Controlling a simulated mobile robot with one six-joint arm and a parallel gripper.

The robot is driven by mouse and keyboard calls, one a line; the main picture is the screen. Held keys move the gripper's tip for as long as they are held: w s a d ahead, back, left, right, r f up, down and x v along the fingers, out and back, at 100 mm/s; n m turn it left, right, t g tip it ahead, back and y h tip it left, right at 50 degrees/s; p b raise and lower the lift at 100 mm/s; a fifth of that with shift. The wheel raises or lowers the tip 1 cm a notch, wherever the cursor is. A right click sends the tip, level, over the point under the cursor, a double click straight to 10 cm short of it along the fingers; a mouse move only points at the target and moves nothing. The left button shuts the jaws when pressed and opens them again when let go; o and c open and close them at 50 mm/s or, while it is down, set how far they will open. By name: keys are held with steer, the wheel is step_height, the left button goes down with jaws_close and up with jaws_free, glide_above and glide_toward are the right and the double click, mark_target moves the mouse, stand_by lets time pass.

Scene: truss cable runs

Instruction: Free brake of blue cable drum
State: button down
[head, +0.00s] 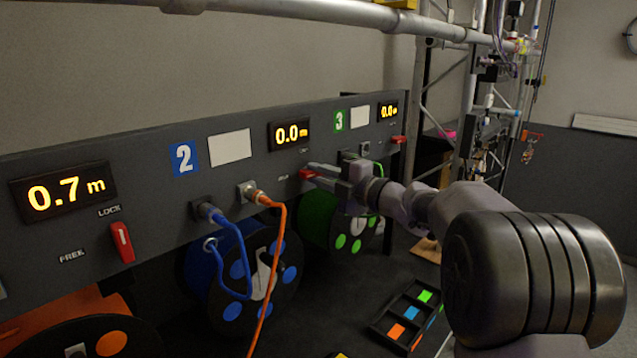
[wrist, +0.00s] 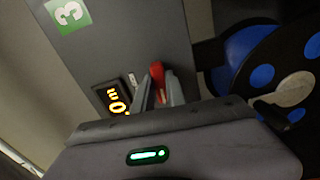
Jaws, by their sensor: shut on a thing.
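The blue cable drum (head: 228,268) hangs below the panel section marked with a blue 2, with blue dots on its dark flange. Its red brake lever (head: 306,175) is on the panel under the middle 0.0 m display. In the wrist view the red lever (wrist: 157,72) stands between the two fingers. My gripper (head: 320,172) is shut on this lever, and it also shows in the wrist view (wrist: 160,92). A FREE label lies left of the lever. The lever's exact angle is hard to tell, as the fingers partly cover it.
A blue cable (head: 240,243) and an orange cable (head: 276,240) hang from panel sockets. The green drum (head: 318,215) is right of the blue one. Another red lever (head: 122,242) sits at LOCK beside the 0.7 m display. A compartmented tray (head: 378,325) lies below. A truss tube (head: 300,14) crosses above.

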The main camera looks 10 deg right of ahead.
steer(key=shift+n+b, duration=0.3)
steer(key=shift+n, duration=0.2)
steer(key=c, duration=1.4)
jaws_free()
steer(key=shift+o, duration=0.2)
steer(key=p+v, duration=0.2)
steer(key=v, duration=1.5)
steer(key=shift+s+p, duration=0.15)
steer(key=shift+p, duration=0.2)
steer(key=shift+d, duration=0.1)
